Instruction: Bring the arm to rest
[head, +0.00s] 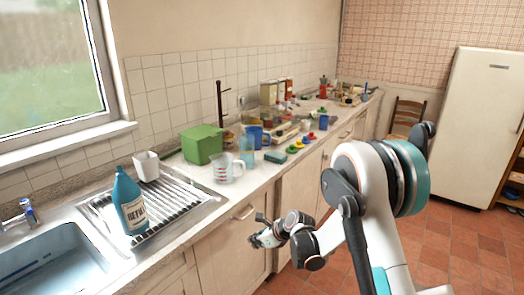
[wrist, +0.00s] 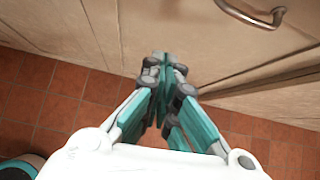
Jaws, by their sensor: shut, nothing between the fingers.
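My gripper (head: 256,240) hangs in front of the lower cabinets, below the worktop edge in the head view. The arm is folded, with its elbow high at the right. In the wrist view my gripper (wrist: 162,62) points down along a cabinet front, its two teal fingers together and nothing between them. I cannot tell how close the fingertips are to the cabinet door.
A metal door handle (wrist: 255,14) sticks out near my gripper. The worktop holds a blue refill bottle (head: 130,205), a measuring jug (head: 226,168), a green box (head: 202,145) and several smaller things. The tiled floor (head: 440,235) is clear toward the fridge (head: 480,120).

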